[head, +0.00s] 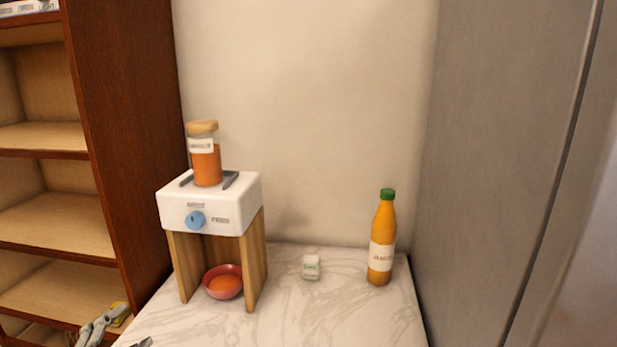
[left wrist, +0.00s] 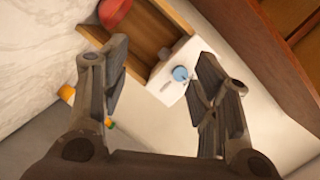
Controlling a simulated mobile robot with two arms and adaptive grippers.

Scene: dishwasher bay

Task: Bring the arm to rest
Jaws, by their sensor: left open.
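My left gripper shows in the left wrist view (left wrist: 158,85) with its two dark fingers spread wide and nothing between them. Beyond the gap is the white dispenser (left wrist: 172,82) with its blue knob. In the head view, grey parts that look like this gripper show at the lower left edge, in front of the shelves and left of the dispenser (head: 210,207). They are partly cut off by the frame. My right gripper is in neither view.
An orange jar (head: 206,165) sits on the dispenser, and a red bowl (head: 223,289) stands under it. A small white box (head: 311,267) and an orange bottle (head: 381,240) stand on the marble counter (head: 320,318). Wooden shelves (head: 55,222) are left, a grey panel (head: 500,150) right.

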